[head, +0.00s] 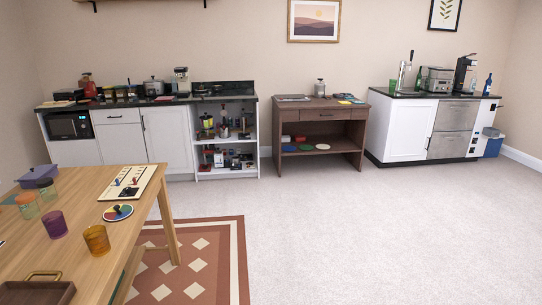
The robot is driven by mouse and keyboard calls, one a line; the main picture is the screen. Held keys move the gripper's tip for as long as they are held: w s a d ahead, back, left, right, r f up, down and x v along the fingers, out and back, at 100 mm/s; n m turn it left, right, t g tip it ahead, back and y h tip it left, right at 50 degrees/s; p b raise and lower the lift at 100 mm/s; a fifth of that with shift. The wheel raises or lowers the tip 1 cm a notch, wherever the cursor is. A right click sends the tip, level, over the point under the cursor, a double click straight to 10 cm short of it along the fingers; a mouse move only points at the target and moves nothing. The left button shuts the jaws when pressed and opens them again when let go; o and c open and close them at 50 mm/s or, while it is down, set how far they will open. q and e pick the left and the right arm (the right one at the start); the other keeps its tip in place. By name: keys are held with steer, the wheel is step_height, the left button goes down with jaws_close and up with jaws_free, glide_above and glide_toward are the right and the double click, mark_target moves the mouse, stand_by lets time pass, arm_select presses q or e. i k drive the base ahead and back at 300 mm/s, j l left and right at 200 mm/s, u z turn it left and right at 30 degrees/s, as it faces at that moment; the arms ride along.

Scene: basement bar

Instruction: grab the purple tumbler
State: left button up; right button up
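The purple tumbler (55,224) stands upright on the wooden table (85,258) at the lower left of the head view. An amber tumbler (97,240) stands a little to its right and nearer. Two paler glasses, one greenish (48,189) and one with an orange tint (27,205), stand behind and to the left of the purple one. Neither of my grippers shows in the head view.
The carpet (390,240) to the right is clear. Cabinets line the far wall.

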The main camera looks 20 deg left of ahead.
mark_target(54, 222)
steer(key=i+u, duration=0.45)
steer(key=i, duration=0.25)
steer(key=i+l+u, duration=0.15)
steer(key=i+u, duration=0.35)
steer(key=i, duration=0.2)
